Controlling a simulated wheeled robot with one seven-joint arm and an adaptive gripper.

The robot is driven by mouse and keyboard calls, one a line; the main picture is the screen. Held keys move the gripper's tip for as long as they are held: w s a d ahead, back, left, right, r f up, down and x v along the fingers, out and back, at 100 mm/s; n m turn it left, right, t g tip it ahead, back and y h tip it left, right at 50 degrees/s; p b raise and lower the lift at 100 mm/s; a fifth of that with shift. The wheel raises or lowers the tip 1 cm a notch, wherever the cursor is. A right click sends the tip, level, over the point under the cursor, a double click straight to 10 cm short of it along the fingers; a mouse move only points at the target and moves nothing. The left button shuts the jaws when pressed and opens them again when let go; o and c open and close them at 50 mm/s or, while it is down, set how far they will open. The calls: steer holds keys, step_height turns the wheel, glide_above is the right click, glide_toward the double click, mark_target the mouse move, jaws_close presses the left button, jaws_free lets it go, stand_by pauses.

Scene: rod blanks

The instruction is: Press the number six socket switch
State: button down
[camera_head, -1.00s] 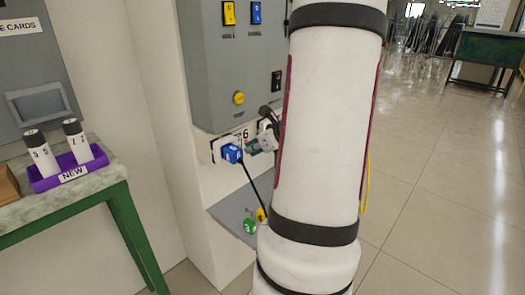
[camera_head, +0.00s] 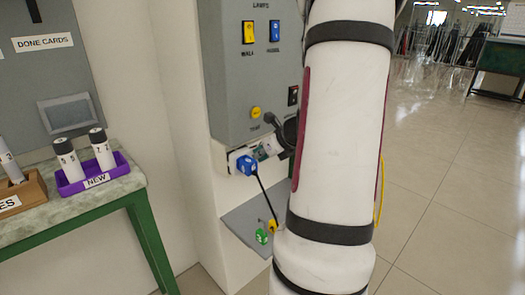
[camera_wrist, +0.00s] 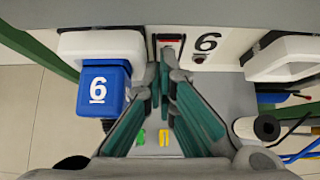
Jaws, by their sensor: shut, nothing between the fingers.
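The number six socket switch (camera_wrist: 169,41) shows in the wrist view as a small dark-framed rocker with red on it, left of a printed black "6" (camera_wrist: 208,42). A blue plug marked 6 (camera_wrist: 98,86) sits in the white socket (camera_wrist: 100,45) to its left; the plug also shows in the head view (camera_head: 247,165). My gripper (camera_wrist: 165,77) is shut and empty. In the wrist view its fingertips lie just below the switch; I cannot tell whether they touch it. In the head view my gripper (camera_head: 267,149) is beside the blue plug, partly hidden by my arm.
A second white socket (camera_wrist: 285,57) is at right, with a black-and-white plug (camera_wrist: 266,128) below. A grey panel (camera_head: 235,75) with yellow and blue switches rises above. A green-legged table (camera_head: 95,190) with a purple tray (camera_head: 75,187) stands left. Open floor lies right.

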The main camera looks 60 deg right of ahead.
steer(key=shift+r, duration=0.1)
steer(key=shift+r+p, duration=0.45)
steer(key=shift+r, duration=0.25)
steer(key=shift+s, duration=0.1)
